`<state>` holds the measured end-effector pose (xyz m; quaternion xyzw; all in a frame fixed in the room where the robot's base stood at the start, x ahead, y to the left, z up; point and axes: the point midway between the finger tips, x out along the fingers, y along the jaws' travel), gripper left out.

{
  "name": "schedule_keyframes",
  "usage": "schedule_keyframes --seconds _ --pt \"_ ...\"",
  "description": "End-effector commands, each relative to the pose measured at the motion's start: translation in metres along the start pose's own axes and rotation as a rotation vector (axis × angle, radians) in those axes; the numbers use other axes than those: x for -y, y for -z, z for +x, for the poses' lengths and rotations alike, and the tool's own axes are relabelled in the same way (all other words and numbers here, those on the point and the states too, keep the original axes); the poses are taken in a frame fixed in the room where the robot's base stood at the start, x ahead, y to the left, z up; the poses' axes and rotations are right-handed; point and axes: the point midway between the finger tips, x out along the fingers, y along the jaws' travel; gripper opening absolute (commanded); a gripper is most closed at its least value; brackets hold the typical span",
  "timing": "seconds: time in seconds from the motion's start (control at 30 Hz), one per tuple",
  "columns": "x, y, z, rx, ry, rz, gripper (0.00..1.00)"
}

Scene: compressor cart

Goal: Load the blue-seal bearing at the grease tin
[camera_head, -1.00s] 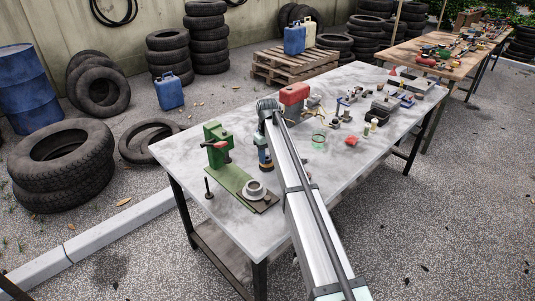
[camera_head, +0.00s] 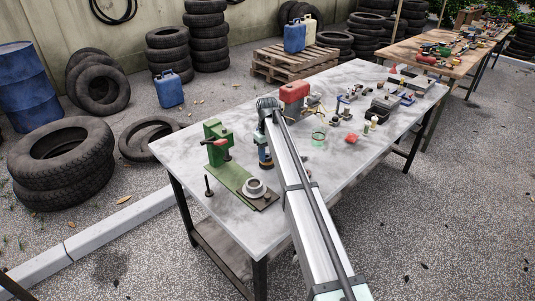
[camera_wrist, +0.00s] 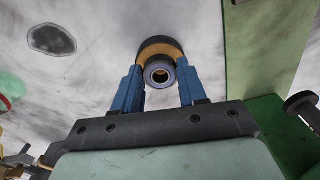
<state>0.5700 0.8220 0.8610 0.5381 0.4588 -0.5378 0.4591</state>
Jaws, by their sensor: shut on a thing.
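My gripper (camera_wrist: 160,80) has two blue fingers, shut on a small ring-shaped bearing (camera_wrist: 160,84) with a bluish rim and a dark bore. Just past it, in line with the fingertips, is a round black and orange tin (camera_wrist: 163,43) on the table. The bearing overlaps the tin in the wrist view; whether they touch I cannot tell. In the head view the gripper (camera_head: 264,152) is down by the tin, right of the green press, with the bearing hidden by my fingers and arm.
The green press (camera_head: 217,150) stands on the pale table (camera_head: 190,150) at left, with a grey flanged ring (camera_head: 255,187) on its base. Small parts crowd the far end.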

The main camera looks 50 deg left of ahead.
Motion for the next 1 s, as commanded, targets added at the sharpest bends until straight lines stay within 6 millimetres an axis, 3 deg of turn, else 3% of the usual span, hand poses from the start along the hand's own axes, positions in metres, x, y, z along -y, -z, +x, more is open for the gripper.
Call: schedule_keyframes --seconds 1.0 --pt "0.0000 0.0000 0.0070 0.000 0.000 0.000 0.17"
